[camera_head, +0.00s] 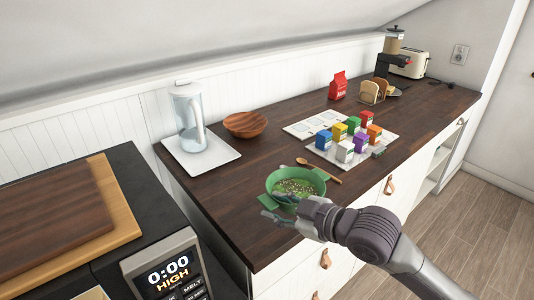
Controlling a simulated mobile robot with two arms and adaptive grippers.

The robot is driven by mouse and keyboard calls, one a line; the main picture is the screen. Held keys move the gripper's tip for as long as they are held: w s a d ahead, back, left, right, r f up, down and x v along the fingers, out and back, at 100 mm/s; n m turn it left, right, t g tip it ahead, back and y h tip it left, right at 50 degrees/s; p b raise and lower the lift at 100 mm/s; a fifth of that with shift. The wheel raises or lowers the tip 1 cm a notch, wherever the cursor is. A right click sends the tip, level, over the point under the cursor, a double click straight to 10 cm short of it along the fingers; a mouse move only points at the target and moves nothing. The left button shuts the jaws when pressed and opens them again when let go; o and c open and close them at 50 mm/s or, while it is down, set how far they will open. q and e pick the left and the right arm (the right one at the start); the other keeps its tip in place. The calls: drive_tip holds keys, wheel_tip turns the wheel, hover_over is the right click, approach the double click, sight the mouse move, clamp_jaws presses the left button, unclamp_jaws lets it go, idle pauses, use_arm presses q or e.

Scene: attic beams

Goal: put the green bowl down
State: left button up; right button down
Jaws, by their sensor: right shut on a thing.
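The green bowl (305,178) is at the front edge of the dark wooden counter, with pale and green contents inside. My right gripper (278,207) reaches in from the lower right and is shut on the bowl's near left side. The bowl looks roughly level; I cannot tell whether its base touches the counter. My left gripper does not show.
A wooden spoon (321,172) lies just behind the bowl. White trays with colourful small boxes (339,131) stand behind it. Counter left of the bowl is clear.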

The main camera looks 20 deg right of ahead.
drive_tip(key=shift+s+d+r, duration=0.15)
drive_tip(key=shift+d+r, duration=0.2)
drive_tip(key=shift+r, duration=0.1)
drive_tip(key=shift+r+y, duration=0.1)
drive_tip(key=shift+y, duration=0.2)
drive_tip(key=f+x, duration=0.1)
drive_tip(key=x, duration=0.3)
drive_tip(key=f+p+x, duration=0.1)
drive_tip(key=x, duration=0.4)
drive_tip(key=p+x, duration=0.1)
drive_tip(key=x, duration=0.3)
drive_tip(key=shift+s+d+f, duration=0.2)
drive_tip(key=shift+d+f, duration=0.05)
drive_tip(key=shift+f, duration=0.2)
wheel_tip(320, 180, down, 4)
drive_tip(key=shift+f+p, duration=0.1)
drive_tip(key=shift+p, duration=0.25)
drive_tip(key=c, duration=0.7)
unclamp_jaws()
drive_tip(key=shift+c, duration=0.2)
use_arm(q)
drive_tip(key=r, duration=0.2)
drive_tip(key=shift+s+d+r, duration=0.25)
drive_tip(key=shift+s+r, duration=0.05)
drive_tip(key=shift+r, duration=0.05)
